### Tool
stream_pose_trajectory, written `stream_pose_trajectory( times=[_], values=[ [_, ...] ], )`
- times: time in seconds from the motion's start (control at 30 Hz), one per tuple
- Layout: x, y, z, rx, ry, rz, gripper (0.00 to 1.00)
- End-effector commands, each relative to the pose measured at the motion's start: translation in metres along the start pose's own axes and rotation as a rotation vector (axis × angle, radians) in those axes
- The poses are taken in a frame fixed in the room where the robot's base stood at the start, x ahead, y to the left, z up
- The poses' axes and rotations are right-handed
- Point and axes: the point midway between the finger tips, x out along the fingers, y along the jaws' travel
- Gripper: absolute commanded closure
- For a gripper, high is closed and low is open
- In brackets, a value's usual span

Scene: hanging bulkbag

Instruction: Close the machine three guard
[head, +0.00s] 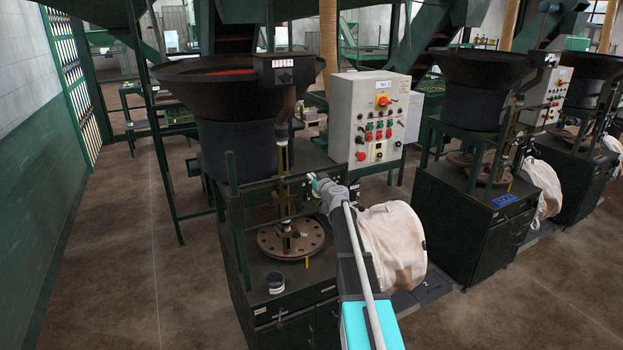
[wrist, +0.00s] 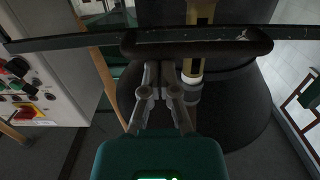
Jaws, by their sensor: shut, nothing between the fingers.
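The nearest machine has a dark hopper (head: 235,80) above a round bolted plate (head: 272,241). A dark guard bar (head: 262,184) runs across the machine above that plate, level with my gripper (head: 313,180). I cannot read a machine number. In the wrist view, the bar (wrist: 80,40) with a thicker handle-like piece (wrist: 215,45) crosses just beyond my gripper's fingertips (wrist: 162,72). My fingers are shut with nothing between them. They are very close to the thicker piece; I cannot tell whether they touch it.
A white control box (head: 370,118) with buttons stands right of the hopper. A pale bulk bag (head: 393,243) hangs beside my arm. Similar machines (head: 480,150) stand to the right. The floor at left (head: 120,250) is clear.

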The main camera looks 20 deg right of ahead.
Motion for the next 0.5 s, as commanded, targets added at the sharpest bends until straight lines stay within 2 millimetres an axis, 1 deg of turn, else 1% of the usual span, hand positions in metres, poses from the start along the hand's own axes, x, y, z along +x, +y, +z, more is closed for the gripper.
stream_pose_trajectory(
  times=[0.03,0.5],
  values=[
    [0.001,0.000,0.015,0.000,0.000,0.000,1.00],
    [0.004,0.000,0.081,0.000,0.000,0.000,1.00]
  ],
)
